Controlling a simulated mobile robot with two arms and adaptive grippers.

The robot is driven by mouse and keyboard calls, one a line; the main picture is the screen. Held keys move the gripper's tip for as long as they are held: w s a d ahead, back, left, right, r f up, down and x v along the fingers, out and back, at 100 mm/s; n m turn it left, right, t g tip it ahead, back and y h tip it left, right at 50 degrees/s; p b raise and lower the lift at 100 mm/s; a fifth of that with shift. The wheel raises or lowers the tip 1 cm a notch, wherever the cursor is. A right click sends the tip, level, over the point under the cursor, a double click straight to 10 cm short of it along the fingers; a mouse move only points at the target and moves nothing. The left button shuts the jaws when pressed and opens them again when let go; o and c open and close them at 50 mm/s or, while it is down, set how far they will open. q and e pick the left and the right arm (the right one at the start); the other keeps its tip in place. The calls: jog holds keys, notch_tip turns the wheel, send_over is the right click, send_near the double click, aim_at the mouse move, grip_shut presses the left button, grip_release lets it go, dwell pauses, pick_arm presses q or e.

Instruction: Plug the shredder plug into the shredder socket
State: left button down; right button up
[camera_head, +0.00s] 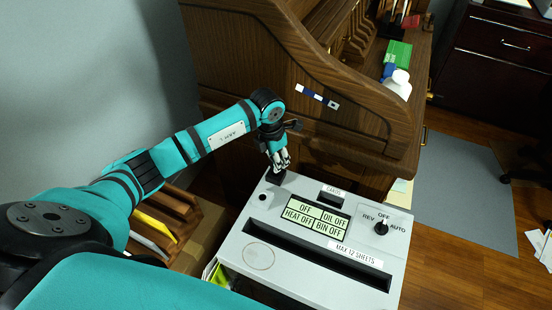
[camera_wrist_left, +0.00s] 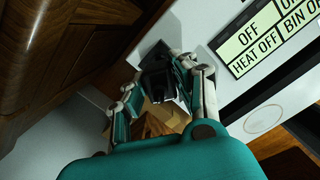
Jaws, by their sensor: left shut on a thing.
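The shredder (camera_head: 345,229) is a light grey box with a top slot, green labels and a dial. My left gripper (camera_head: 281,160) is at its far left corner, fingers pointing down. In the left wrist view, my left gripper (camera_wrist_left: 160,86) is shut on the black shredder plug (camera_wrist_left: 156,84), which sits between its fingers. A dark square piece (camera_head: 274,178), which looks like the shredder socket, lies at the corner just below the fingers. The plug is close above or at it; I cannot tell whether they touch. My right gripper is not in view.
A wooden roll-top desk (camera_head: 270,75) stands right behind the shredder, close to my left forearm. A wooden rack with folders (camera_head: 165,215) is left of the shredder. A grey mat (camera_head: 460,180) and open floor lie to the right.

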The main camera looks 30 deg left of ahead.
pick_arm(q)
jog(key=shift+f, duration=0.2)
jog(key=shift+f+b, duration=1)
jog(key=shift+f, duration=0.05)
jog(key=shift+f+b, duration=0.4)
jog(key=shift+f, duration=0.1)
jog(key=c, duration=1)
grip_release()
jog(key=shift+o, duration=0.2)
jog(key=shift+a+r, duration=0.1)
jog(key=shift+r, duration=0.1)
jog(key=r, duration=0.5)
jog(key=s+r, duration=0.1)
jog(key=r, duration=0.1)
jog(key=shift+a+r, duration=0.15)
jog(key=shift+r, duration=0.15)
jog(key=shift+w, duration=0.1)
jog(key=shift+r, duration=0.15)
